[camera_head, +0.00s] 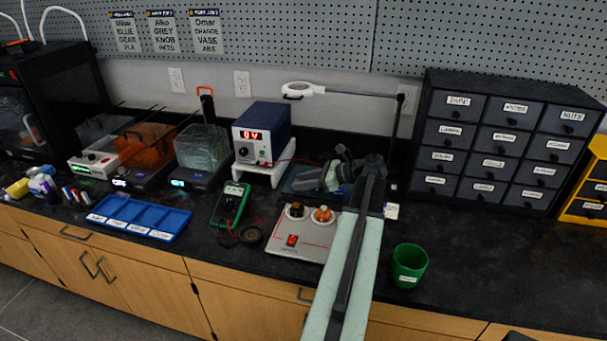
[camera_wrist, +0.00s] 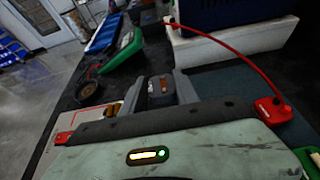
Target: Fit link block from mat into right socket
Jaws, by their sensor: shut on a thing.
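My gripper (camera_wrist: 160,92) is shut on a small dark block with a coppery face, the link block (camera_wrist: 160,86), seen between the jaws in the wrist view. In the head view my gripper (camera_head: 350,166) is over the dark blue mat (camera_head: 293,187), and the block cannot be made out there. The pale socket panel (camera_head: 276,236) lies in front of the mat, with a dark round fitting on the left, an orange one (camera_head: 322,214) on the right and a red switch. In the wrist view the panel (camera_wrist: 68,133) is at the left, largely hidden by my wrist.
A green multimeter (camera_head: 230,204) lies left of the panel, and a green cup (camera_head: 408,266) stands to the right. A power supply (camera_head: 262,132) sits behind on a white stand. A red lead (camera_wrist: 257,66) arcs across the wrist view.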

